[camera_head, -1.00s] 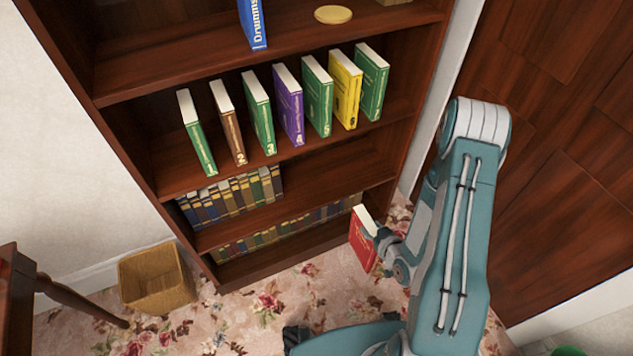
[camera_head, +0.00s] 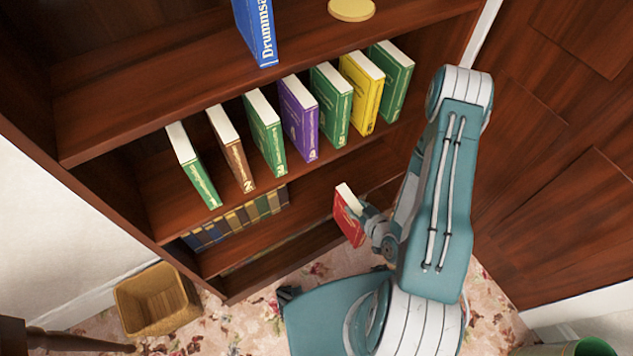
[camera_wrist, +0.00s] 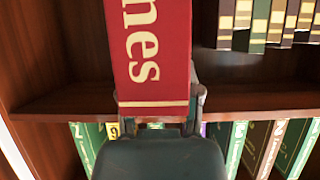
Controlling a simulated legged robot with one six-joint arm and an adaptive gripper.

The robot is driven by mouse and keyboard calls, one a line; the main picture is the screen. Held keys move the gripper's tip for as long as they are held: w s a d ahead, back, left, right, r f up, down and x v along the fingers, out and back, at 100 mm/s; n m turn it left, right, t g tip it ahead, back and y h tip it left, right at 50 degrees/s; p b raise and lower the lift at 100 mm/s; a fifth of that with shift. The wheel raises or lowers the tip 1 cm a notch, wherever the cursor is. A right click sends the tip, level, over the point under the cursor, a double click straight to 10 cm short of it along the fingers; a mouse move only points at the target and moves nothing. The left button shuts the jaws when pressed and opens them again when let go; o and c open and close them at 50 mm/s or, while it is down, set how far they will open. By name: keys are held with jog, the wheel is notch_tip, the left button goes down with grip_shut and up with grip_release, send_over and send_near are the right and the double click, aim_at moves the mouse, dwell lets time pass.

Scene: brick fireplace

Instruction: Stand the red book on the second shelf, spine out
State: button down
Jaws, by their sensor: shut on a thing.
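The red book (camera_head: 348,215) is held in my gripper (camera_head: 364,226), out in front of the bookcase (camera_head: 160,128). It is tilted, its pale page edge up, below the row of coloured books. In the wrist view the red book (camera_wrist: 150,48) fills the top middle, with gold letters "nes" on the visible face. My gripper (camera_wrist: 158,108) is shut on its near end. The shelf (camera_head: 165,210) under the coloured row holds several upright books, including a purple one (camera_head: 299,118) and a yellow one (camera_head: 366,98). The jaws' contact is partly hidden.
A blue book (camera_head: 258,35) and a round gold object (camera_head: 351,9) are on the shelf above. Dark, gold-banded books (camera_head: 240,215) fill part of the shelf below. A wicker basket (camera_head: 155,300) stands on the floor at left. Wood panelling (camera_head: 560,170) is at right.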

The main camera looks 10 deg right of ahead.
aim_at(343, 188)
jog(key=w+a+f, duration=0.1)
jog(key=w+a, duration=0.1)
jog(key=w, duration=0.6)
jog(key=w+a+f, duration=0.2)
jog(key=w+a, duration=0.1)
jog(key=w, duration=0.6)
jog(key=shift+f, duration=0.2)
jog(key=shift+c, duration=1.4)
grip_release()
jog(key=shift+f, duration=0.1)
jog(key=v, duration=1.2)
jog(key=shift+s, duration=0.1)
